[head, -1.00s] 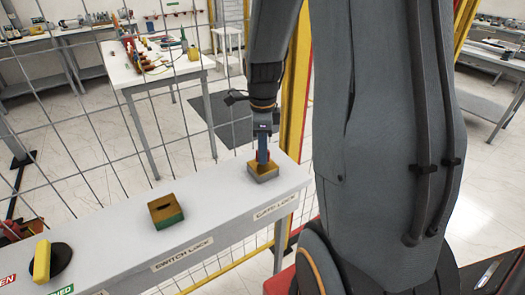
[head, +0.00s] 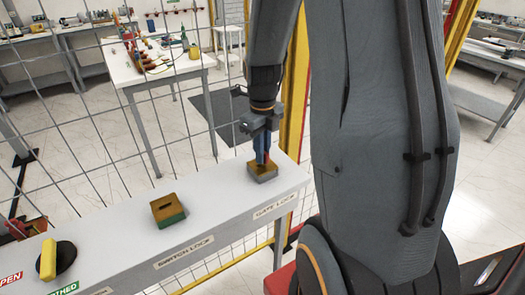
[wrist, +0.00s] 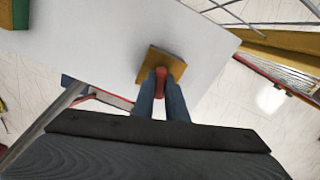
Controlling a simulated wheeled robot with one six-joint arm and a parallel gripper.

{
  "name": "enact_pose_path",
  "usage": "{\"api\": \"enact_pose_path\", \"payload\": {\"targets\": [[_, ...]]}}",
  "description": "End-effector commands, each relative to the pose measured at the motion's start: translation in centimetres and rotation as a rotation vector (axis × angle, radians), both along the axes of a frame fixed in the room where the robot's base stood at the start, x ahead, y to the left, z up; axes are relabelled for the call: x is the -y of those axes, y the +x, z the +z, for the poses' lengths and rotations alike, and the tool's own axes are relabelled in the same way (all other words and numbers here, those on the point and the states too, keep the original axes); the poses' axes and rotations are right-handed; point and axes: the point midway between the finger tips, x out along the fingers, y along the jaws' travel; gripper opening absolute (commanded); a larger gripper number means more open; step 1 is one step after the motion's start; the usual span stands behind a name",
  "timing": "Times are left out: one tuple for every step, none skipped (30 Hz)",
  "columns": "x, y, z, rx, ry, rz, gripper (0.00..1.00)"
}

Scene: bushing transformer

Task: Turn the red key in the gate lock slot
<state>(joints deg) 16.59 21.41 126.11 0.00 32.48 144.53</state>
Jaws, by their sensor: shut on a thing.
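The gate lock (head: 263,174) is a small block with a brass-coloured top and a grey base, at the right end of the white shelf (head: 215,211), behind the label "GATE LOCK". My gripper (head: 262,161) points down over it, with its blue fingers at the lock's top. In the wrist view the fingers (wrist: 161,92) are shut on the red key (wrist: 161,77), which stands at the brass top (wrist: 152,61). The slot is hidden by the key and fingers. I cannot tell how deep the key sits.
The switch lock (head: 167,210), brass over green, stands mid-shelf with an empty dark slot. A yellow handle on a black disc (head: 64,257) is at the left end. Wire mesh fencing (head: 120,150) runs behind the shelf, and a yellow post (head: 293,100) rises just right of my gripper.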

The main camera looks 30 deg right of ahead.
Motion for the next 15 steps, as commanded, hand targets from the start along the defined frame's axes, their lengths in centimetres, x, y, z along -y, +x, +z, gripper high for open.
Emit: {"api": "enact_pose_path", "payload": {"targets": [[-0.03,-0.07,0.06,-0.001,0.001,-0.058,0.0],[-0.03,-0.07,0.06,-0.001,0.001,-0.095,0.0],[-0.02,-0.06,0.06,-0.001,0.001,-0.143,0.0],[-0.02,-0.06,0.06,-0.001,0.001,-0.176,0.0],[-0.02,-0.05,0.06,-0.001,0.001,-0.205,0.0],[-0.03,-0.04,0.06,-0.001,0.001,-0.238,0.0],[-0.02,-0.04,0.05,-0.001,0.0,-0.258,0.0],[-0.02,-0.03,0.03,0.0,0.0,-0.259,0.15],[-0.02,-0.02,0.01,0.0,0.0,-0.257,0.22],[-0.02,-0.02,0.01,0.0,0.0,-0.256,0.27],[-0.02,-0.02,0.0,0.0,0.0,-0.256,0.32],[-0.02,-0.01,0.01,0.0,0.0,-0.255,0.34],[-0.01,-0.01,0.0,0.0,0.0,-0.255,0.34],[-0.01,0.0,0.01,0.0,0.0,-0.255,0.34],[-0.01,0.0,0.01,0.0,0.0,-0.254,0.34]]}}
